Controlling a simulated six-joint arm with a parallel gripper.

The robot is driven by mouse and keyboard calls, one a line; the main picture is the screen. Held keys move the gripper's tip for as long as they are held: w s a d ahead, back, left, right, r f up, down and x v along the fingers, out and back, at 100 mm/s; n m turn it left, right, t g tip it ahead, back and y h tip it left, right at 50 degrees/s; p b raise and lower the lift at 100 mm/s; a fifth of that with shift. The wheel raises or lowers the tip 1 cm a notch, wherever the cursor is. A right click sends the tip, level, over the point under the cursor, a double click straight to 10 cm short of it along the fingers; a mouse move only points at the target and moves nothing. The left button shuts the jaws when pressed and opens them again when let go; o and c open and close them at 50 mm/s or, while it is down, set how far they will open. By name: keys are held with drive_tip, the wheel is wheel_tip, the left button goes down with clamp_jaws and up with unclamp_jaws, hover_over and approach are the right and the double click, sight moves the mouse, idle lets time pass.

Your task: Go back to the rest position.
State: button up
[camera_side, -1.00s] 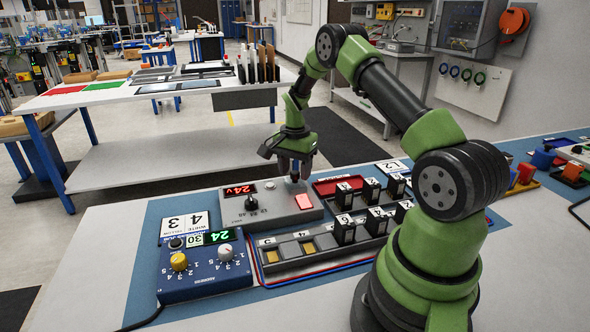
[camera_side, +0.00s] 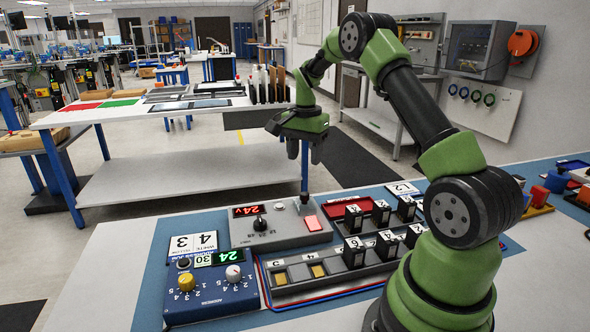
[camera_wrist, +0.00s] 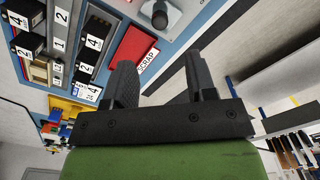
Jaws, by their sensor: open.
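My gripper (camera_side: 298,145) is raised in the air above the grey control box, fingers pointing down. In the wrist view its two black fingers (camera_wrist: 160,68) are apart with nothing between them. The grey control box (camera_side: 276,234) has a red 24V display, a dark selector knob and a red square button. A dark round knob (camera_wrist: 160,17) shows at the top of the wrist view, clear of the fingers.
A blue unit (camera_side: 210,286) with dials stands at front left. Black numbered blocks (camera_side: 354,253) stand in a grey rack, with more by a red tray (camera_side: 339,208), marked SCRAP in the wrist view (camera_wrist: 133,52). A white table (camera_side: 150,115) lies behind. The air around my gripper looks free.

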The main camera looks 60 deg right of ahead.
drive_tip(key=s+a+r+n+t, duration=0.2)
drive_tip(key=a+r+n, duration=0.2)
drive_tip(key=a+r, duration=0.35)
drive_tip(key=s+a+r+n+t, duration=0.2)
drive_tip(key=s+a+r+n, duration=0.1)
drive_tip(key=a+r, duration=0.45)
drive_tip(key=s+a+n+t+y, duration=0.2)
drive_tip(key=s+a+n+t, duration=0.1)
drive_tip(key=s+a+n, duration=0.4)
drive_tip(key=s+a, duration=0.3)
drive_tip(key=s, duration=0.2)
drive_tip(key=shift+s+a, duration=0.2)
drive_tip(key=shift+s, duration=0.15)
